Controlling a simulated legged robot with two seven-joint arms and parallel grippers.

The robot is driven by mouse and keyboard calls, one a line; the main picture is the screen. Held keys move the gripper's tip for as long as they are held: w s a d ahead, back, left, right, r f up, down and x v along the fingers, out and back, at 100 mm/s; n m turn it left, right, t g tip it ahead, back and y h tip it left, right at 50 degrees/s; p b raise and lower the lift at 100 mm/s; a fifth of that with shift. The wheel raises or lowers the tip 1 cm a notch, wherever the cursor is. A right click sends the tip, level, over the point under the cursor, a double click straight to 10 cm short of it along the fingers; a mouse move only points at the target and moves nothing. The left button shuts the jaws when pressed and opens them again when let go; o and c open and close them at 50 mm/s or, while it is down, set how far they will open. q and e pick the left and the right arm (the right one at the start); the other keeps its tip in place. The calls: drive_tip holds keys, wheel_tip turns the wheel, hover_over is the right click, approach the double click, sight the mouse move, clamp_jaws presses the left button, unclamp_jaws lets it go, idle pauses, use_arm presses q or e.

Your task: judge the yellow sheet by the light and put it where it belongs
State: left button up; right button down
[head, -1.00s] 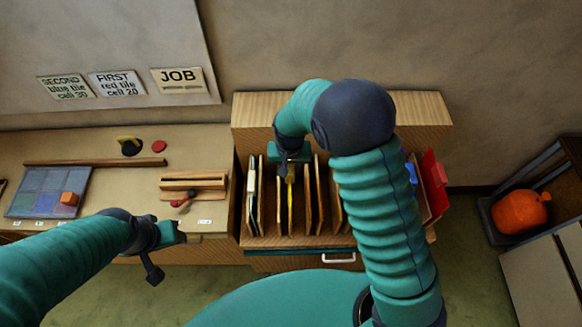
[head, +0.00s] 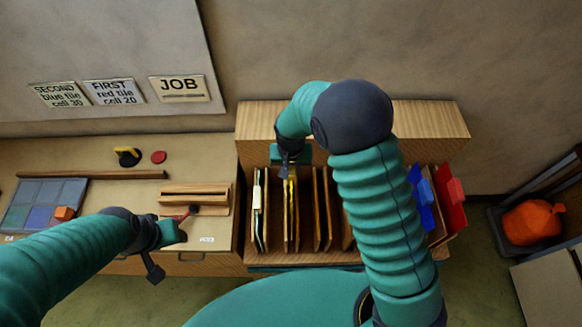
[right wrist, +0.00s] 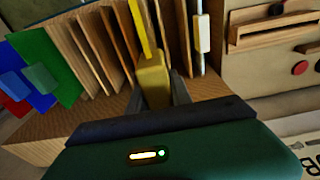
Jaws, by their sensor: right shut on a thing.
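The yellow sheet stands on edge among the sheets in the wooden rack, its yellow tab (right wrist: 152,82) toward my right gripper (right wrist: 155,95). In the head view a yellow strip of the sheet (head: 291,192) shows below my right gripper (head: 289,168). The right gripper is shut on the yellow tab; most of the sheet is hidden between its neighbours.
The rack (head: 455,120) holds several upright sheets, with blue (head: 423,200) and red (head: 450,200) ones at its right. On the bench left are a tiled panel (head: 45,198), an orange block (head: 64,213) and a wooden slotted stand (head: 196,195). An orange bag (head: 531,222) sits far right.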

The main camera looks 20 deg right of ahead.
drive_tip(key=shift+w+d+f+b, duration=0.1)
drive_tip(key=shift+f+b, duration=6.55)
drive_tip(key=shift+f, duration=2.55)
drive_tip(key=c, duration=1.2)
unclamp_jaws()
drive_tip(key=shift+c, duration=0.2)
drive_tip(key=shift+o, duration=0.8)
drive_tip(key=shift+s, duration=0.2)
drive_tip(key=r+b, duration=0.1)
drive_tip(key=r, duration=0.4)
drive_tip(key=s+r, duration=0.1)
drive_tip(key=r, duration=0.5)
drive_tip(key=r+b, duration=0.1)
drive_tip(key=r, duration=0.4)
drive_tip(key=shift+s+a+r+b, duration=0.3)
drive_tip(key=shift+s+a+r, duration=0.05)
